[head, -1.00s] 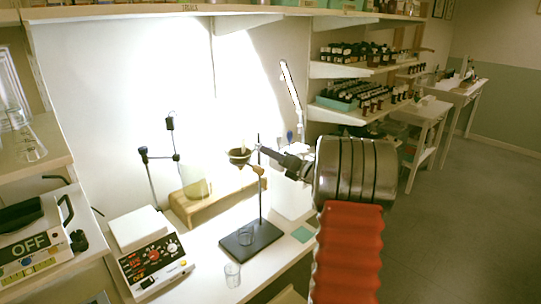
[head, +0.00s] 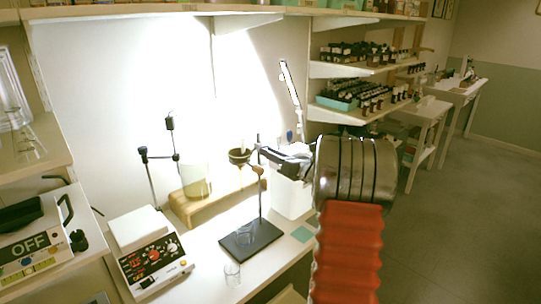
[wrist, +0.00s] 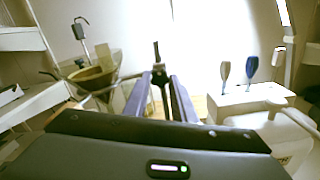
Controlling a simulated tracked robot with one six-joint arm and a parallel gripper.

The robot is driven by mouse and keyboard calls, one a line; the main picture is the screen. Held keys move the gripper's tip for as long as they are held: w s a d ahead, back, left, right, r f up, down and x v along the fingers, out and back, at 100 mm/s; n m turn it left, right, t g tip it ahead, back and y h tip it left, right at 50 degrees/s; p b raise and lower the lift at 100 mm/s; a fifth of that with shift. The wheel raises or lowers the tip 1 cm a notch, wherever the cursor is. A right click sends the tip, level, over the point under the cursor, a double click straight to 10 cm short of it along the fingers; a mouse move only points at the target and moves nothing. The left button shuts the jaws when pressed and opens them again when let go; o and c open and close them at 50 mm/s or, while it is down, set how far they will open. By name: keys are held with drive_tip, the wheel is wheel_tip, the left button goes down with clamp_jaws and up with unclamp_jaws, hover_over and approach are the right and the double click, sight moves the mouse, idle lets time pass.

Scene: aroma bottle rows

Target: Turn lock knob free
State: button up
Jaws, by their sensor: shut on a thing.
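The lab stand has a dark base (head: 251,240) and a thin upright rod (head: 260,200) on the bench. My gripper (head: 263,150) reaches in from the right near the upper rod. In the wrist view its two fingers (wrist: 159,76) close together at their tips, just in front of the dark rod top (wrist: 156,52). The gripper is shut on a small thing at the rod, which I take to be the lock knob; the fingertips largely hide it. A dark funnel-like bowl (head: 240,156) is held left of the rod and also shows in the wrist view (wrist: 94,78).
A wooden block (head: 213,198) lies behind the stand with a glass vessel (head: 195,181) by it. Small beakers (head: 232,273) stand near the base. Shelves hold bottles at right.

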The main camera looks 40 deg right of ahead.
drive_tip(key=shift+a, duration=0.15)
drive_tip(key=o, duration=1.1)
drive_tip(key=shift+c, duration=0.2)
drive_tip(key=s, duration=1.3)
drive_tip(key=shift+s+d, duration=0.25)
drive_tip(key=shift+s, duration=0.15)
